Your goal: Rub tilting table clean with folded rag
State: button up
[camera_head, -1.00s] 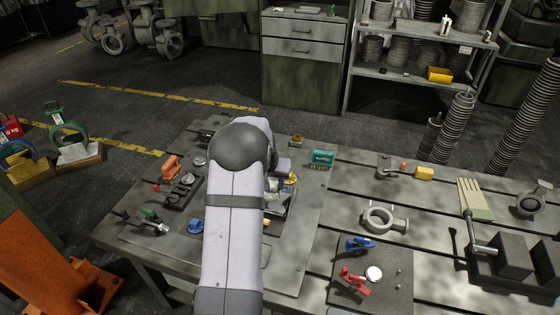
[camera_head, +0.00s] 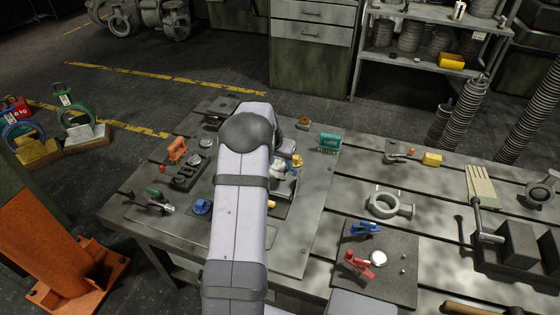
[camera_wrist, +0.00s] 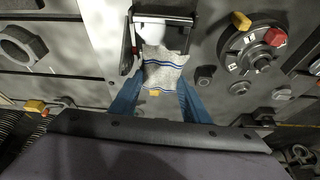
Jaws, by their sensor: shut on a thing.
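The folded rag (camera_wrist: 163,70) is pale with blue stripes and sits between the blue fingers of my gripper (camera_wrist: 160,88) in the wrist view. My gripper is shut on it. The rag's far end lies over the near part of the tilting table (camera_wrist: 188,22), a small dark-framed piece with a pale, bright top. Whether the rag presses on that top or hovers just above it, I cannot tell. In the head view, my arm hides most of the gripper and rag; part of the tilting table (camera_head: 285,187) shows to the arm's right.
A dial with yellow and red knobs (camera_wrist: 264,48) stands right of the rag in the wrist view. In the head view, a teal-handled brush (camera_head: 329,142), a ring casting (camera_head: 388,205), a blue clamp (camera_head: 366,229) and a red clamp (camera_head: 358,264) are on the bench right of my arm.

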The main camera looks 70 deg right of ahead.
jog(key=b, duration=0.3)
send_over(280, 182)
notch_tip(280, 182, down, 6)
jog(key=shift+a+r, duration=0.1)
jog(key=shift+a, duration=0.05)
jog(key=shift+d+f, duration=0.45)
jog(key=shift+f, duration=0.05)
jog(key=shift+c, duration=0.3)
jog(key=shift+d, duration=1.55)
jog(key=shift+a, duration=1.8)
jog(key=shift+a+r, duration=0.15)
jog(key=shift+a, duration=0.15)
jog(key=shift+d+r+p, duration=0.1)
jog(key=shift+r+p, duration=2.15)
jog(key=shift+r, duration=1.75)
